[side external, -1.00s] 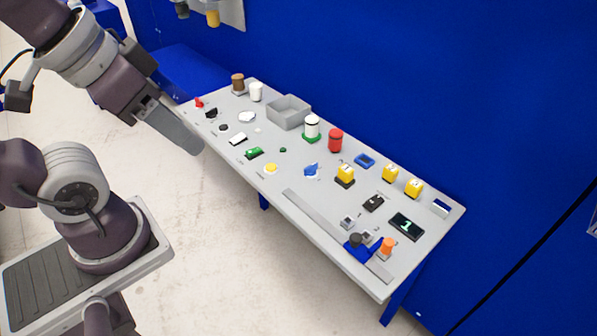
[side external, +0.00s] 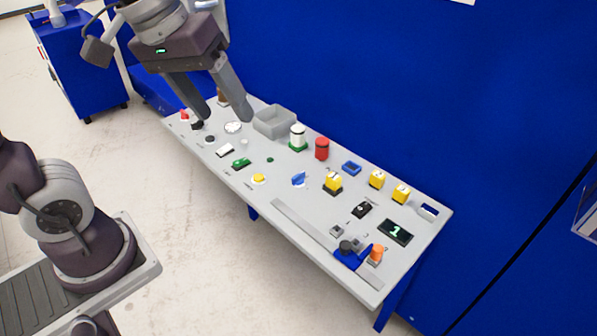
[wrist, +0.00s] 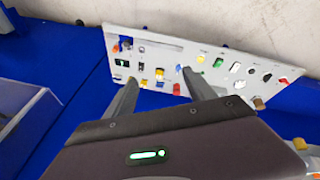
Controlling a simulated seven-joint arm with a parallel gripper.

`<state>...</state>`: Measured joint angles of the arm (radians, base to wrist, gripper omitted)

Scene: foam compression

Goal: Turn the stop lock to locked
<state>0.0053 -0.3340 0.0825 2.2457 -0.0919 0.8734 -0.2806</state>
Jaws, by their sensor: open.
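My gripper (side external: 225,116) is open and empty, its two fingers pointing down over the left end of the grey panel table (side external: 232,178). In the wrist view its fingers (wrist: 159,77) also stand apart with the panel beyond them. No part is clearly readable as the stop lock. A small red part (side external: 184,115) and a black knob (side external: 197,125) sit at the panel's left end, close to the left finger in the picture. A blue winged knob (side external: 298,180) sits mid-panel. Lock markings are too small to read.
A grey open bin (side external: 274,122), a white cylinder (side external: 298,137) and a red cylinder (side external: 322,149) stand along the back. Yellow blocks (side external: 333,182), a display (side external: 395,231) and an orange knob (side external: 376,253) are rightward. A blue wall (side external: 420,90) rises behind.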

